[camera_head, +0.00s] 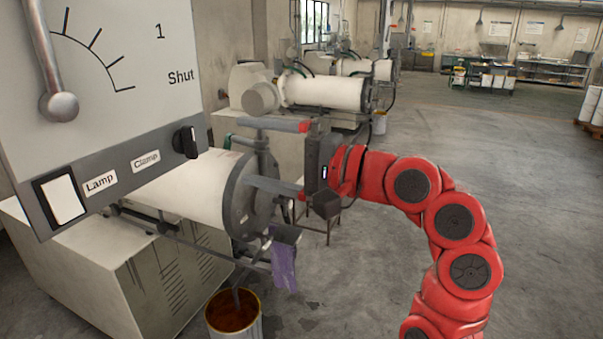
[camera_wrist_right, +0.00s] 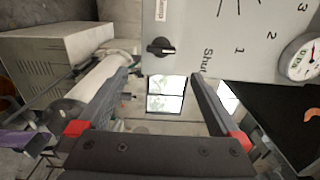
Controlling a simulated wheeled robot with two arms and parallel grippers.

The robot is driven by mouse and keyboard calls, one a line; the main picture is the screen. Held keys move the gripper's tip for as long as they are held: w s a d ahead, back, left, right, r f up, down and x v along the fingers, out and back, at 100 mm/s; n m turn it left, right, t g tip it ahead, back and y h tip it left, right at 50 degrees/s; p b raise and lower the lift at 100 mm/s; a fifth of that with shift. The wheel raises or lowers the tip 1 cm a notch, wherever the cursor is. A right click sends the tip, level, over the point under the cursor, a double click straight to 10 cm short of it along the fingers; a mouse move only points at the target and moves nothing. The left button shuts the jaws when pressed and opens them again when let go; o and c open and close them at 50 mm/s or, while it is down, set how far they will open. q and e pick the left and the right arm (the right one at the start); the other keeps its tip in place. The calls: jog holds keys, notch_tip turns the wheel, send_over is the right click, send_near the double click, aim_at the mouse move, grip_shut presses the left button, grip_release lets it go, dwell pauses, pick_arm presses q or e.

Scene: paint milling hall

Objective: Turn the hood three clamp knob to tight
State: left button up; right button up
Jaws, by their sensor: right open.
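The black clamp knob (camera_head: 186,142) sits on the dark lower strip of a white panel, at the right end, beside the label "Clamp". It also shows in the right wrist view (camera_wrist_right: 160,47), ahead of my fingers, with a pale mark on one side. No tight mark is readable around it. My right gripper (camera_head: 243,152) is open, its two fingers pointing left in the head view. It is empty and to the right of the knob, apart from it. In the right wrist view the gripper (camera_wrist_right: 160,76) frames a window beyond. My left gripper is not in view.
The panel (camera_head: 130,40) carries a lever (camera_head: 58,100) over a scale marked "1" and "Shut", and a white lamp switch (camera_head: 62,198). A white milling cylinder (camera_head: 190,190) lies below. A bucket (camera_head: 233,315) stands on the floor. Open floor lies to the right.

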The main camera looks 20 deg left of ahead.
jog(key=d+b, duration=0.1)
jog(key=d, duration=0.6)
jog(key=shift+s+d, duration=0.35)
jog(key=shift+d, duration=0.05)
